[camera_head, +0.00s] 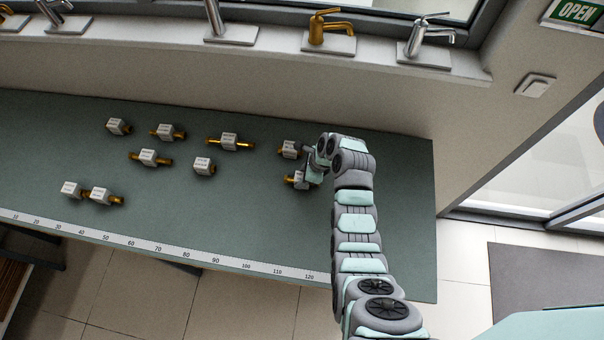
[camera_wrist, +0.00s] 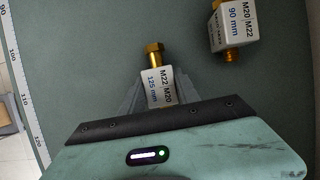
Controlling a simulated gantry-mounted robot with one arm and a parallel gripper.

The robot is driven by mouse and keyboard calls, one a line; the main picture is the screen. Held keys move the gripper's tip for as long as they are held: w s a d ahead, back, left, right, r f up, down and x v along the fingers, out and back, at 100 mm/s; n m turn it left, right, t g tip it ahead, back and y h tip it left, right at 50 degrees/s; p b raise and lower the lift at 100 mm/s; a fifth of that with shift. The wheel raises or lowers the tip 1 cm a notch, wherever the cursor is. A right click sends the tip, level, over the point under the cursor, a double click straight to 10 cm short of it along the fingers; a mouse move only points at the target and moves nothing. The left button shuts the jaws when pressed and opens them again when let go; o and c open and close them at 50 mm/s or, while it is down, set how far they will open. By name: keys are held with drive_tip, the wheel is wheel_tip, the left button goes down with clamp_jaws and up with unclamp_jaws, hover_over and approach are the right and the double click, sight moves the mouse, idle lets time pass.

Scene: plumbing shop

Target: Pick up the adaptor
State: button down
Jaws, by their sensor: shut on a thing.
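My gripper (camera_wrist: 158,92) is shut on an adaptor (camera_wrist: 157,83), a white block with a brass hex fitting, labelled M22 M20 and 125 mm. The grey fingers lie on either side of the block, and its lower part is hidden by my gripper's body. In the head view this adaptor (camera_head: 297,181) shows at the right of the table, partly covered by my gripper (camera_head: 307,179). A second adaptor, labelled M20 M22 and 90 mm (camera_wrist: 234,26), lies apart at the upper right of the wrist view. In the head view another adaptor (camera_head: 290,149) lies just behind my gripper.
Several more white-and-brass adaptors lie on the green table (camera_head: 240,220) to the left, such as one near the middle (camera_head: 229,141). A ruler strip (camera_head: 190,252) runs along the front edge. Taps (camera_head: 327,30) stand on the ledge behind. The table's right end is clear.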

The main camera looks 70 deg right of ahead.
sight(301, 176)
drive_tip(key=shift+r, duration=0.1)
wheel_tip(301, 176, up, 8)
drive_tip(key=shift+d+b, duration=0.15)
drive_tip(key=shift+b, duration=0.55)
wheel_tip(301, 176, up, 12)
drive_tip(key=p, duration=0.8)
drive_tip(key=shift+w, duration=0.1)
